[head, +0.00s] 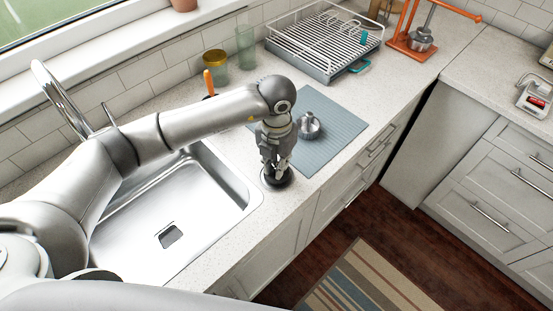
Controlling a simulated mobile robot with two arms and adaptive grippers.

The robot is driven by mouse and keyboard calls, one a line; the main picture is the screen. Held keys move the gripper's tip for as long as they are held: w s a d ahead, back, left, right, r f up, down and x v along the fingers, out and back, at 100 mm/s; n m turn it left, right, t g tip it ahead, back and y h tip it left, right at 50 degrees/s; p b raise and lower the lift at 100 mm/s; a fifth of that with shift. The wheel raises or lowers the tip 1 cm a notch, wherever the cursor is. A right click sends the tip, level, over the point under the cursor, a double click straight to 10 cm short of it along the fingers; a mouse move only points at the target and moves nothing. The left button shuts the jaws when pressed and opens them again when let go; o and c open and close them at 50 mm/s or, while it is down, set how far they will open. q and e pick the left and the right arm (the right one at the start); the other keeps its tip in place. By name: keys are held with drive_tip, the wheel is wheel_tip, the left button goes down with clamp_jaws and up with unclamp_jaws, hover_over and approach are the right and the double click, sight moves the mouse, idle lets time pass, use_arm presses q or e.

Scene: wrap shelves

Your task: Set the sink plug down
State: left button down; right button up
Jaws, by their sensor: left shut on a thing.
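My left gripper (279,170) points down over the counter strip just right of the sink. It is shut on the sink plug (272,184), a dark round disc that shows below the fingertips. The plug is at or just above the counter (235,226) near its front edge; I cannot tell whether it touches. The fingers hide the plug's upper part. My right gripper is not in view.
The steel sink (205,225) lies left of the gripper, with a tall faucet (62,95) behind it. A blue-grey mat (335,135) holds a metal pot-like item (309,126) close by. A dish rack (325,45) and glasses (245,48) stand behind.

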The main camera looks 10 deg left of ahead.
use_arm(q)
drive_tip(key=shift+f, duration=0.3)
drive_tip(key=shift+f, duration=0.15)
drive_tip(key=c, duration=1.4)
unclamp_jaws()
drive_tip(key=shift+o, duration=0.2)
